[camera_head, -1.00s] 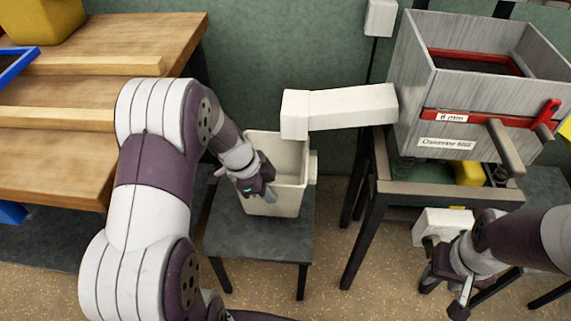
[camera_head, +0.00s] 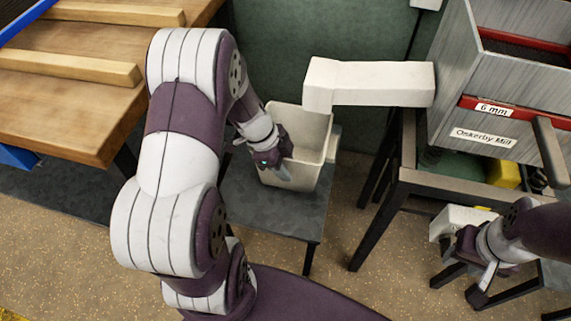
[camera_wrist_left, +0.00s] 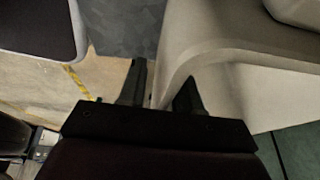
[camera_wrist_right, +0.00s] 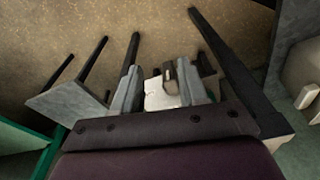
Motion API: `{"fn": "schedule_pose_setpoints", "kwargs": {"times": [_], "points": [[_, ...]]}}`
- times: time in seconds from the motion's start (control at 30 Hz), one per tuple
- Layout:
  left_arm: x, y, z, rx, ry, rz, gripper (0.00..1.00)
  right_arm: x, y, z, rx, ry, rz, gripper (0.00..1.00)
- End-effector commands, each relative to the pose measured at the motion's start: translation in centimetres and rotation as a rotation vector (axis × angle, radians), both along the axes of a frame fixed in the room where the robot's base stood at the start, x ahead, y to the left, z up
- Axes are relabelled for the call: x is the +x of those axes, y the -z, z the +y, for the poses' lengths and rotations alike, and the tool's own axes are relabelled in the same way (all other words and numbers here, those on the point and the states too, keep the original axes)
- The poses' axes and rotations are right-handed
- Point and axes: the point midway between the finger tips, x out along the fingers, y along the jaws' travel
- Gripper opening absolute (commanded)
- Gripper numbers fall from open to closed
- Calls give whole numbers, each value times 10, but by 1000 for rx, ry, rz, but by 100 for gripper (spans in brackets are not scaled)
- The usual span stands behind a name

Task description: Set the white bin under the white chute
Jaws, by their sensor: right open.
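The white bin (camera_head: 312,172) stands upright on a dark grey stool (camera_head: 245,205). It also fills the right of the left wrist view (camera_wrist_left: 220,50). The white chute (camera_head: 370,84) runs left from the mill, and its lower end overlaps the bin's back rim in the head view; the height gap is unclear. My left gripper (camera_head: 284,172) is at the bin's front left side. In the left wrist view its fingers (camera_wrist_left: 160,90) lie on both sides of the bin's wall, shut on it. My right gripper (camera_head: 478,296) is open and empty at the lower right.
The grey mill box (camera_head: 480,95), labelled Oskerby Mill, stands on a dark frame (camera_head: 400,190) at right. A white box (camera_head: 458,220) sits below it, near my right gripper, and shows between its fingers (camera_wrist_right: 160,92). A wooden bench (camera_head: 70,100) is at left.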

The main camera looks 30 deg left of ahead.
Motion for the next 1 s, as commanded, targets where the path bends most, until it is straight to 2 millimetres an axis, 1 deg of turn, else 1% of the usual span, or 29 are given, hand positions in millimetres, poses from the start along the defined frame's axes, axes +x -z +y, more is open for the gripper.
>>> {"fn": "schedule_pose_setpoints", "kwargs": {"times": [0.1,0.17,0.27,0.4,0.5,0.6,0.7,0.77,0.87,0.97,1.0], "points": [[0,-1,0,0,0,0,34,0,-1,0,0,0,0,43],[0,-6,1,0,0,-1,34,0,-5,0,0,0,0,43],[-2,-25,8,1,-2,-3,34,0,-15,0,0,0,0,43],[-8,-62,22,2,-3,-5,34,0,-31,0,0,0,0,43],[-12,-85,30,1,-2,-3,34,0,-40,0,0,0,0,43],[-16,-101,37,0,-2,-2,34,0,-45,0,0,0,0,43],[-18,-110,41,0,-3,1,34,0,-48,0,0,0,0,43],[-20,-113,40,4,-25,18,34,0,-48,0,0,0,0,43],[-28,-115,26,31,-163,109,34,0,-47,0,0,0,0,43],[-43,-119,5,95,-428,228,34,0,-47,0,0,0,0,43],[-49,-121,-3,120,-551,258,34,0,-47,0,0,0,0,43]]}}
